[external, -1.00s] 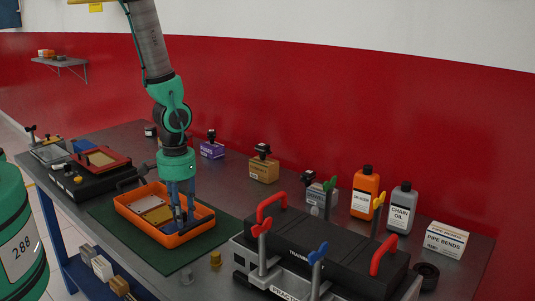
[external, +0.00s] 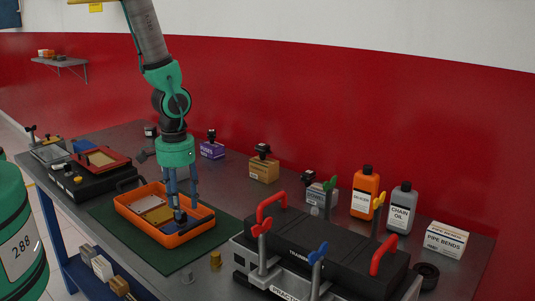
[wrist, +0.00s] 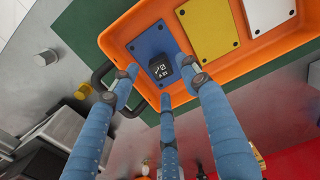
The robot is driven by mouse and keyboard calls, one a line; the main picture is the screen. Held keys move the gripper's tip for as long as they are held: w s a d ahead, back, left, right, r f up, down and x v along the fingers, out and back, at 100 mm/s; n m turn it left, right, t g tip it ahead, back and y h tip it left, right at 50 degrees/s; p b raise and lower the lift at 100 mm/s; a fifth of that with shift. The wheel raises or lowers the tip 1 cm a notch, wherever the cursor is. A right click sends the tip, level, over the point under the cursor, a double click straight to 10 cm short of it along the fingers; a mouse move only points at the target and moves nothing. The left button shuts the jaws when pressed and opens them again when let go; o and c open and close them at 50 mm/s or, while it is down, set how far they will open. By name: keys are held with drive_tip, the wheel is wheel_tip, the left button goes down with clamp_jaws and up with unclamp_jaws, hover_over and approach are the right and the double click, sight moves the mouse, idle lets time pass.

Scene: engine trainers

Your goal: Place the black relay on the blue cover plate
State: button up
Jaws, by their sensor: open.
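The black relay (wrist: 160,69), a small block with white markings on top, sits on the blue cover plate (wrist: 146,40) near its edge closest to my gripper in the wrist view. The plate lies in the orange tray (wrist: 112,42). In the external view the relay (external: 180,216) is a dark block in the tray's near right part, and the blue plate is mostly hidden there. My gripper (wrist: 161,84) has three blue fingers spread apart, with nothing held. Its fingertips (external: 184,203) are just above and around the relay.
A yellow plate (wrist: 209,28) and a white plate (wrist: 268,12) lie beside the blue one. The tray rests on a green mat (external: 222,226). A black trainer with red handles (external: 320,247) stands to the right; boxes and bottles (external: 364,193) line the back.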

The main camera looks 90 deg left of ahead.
wheel_tip(320, 180, up, 8)
drive_tip(key=shift+r, duration=0.25)
idle(1.0)
wheel_tip(320, 180, up, 11)
drive_tip(key=m, duration=0.2)
hover_over(182, 212)
drive_tip(key=w+d, duration=0.3)
drive_tip(key=d, duration=0.2)
drive_tip(key=s+d+r+m+t, duration=0.1)
drive_tip(key=d+r+m, duration=0.1)
drive_tip(key=d+r, duration=0.35)
drive_tip(key=d+r+m+t, duration=0.1)
drive_tip(key=d+r, duration=0.2)
drive_tip(key=r, duration=0.5)
drive_tip(key=s+d+r+m+t, duration=0.3)
drive_tip(key=s+d+r+m, duration=0.3)
drive_tip(key=s+d+r, duration=0.8)
wheel_tip(182, 212, up, 4)
drive_tip(key=shift+s+d+f+t, duration=0.2)
drive_tip(key=shift+s+d+t, duration=0.1)
drive_tip(key=shift+s, duration=0.35)
drive_tip(key=shift+f, duration=0.1)
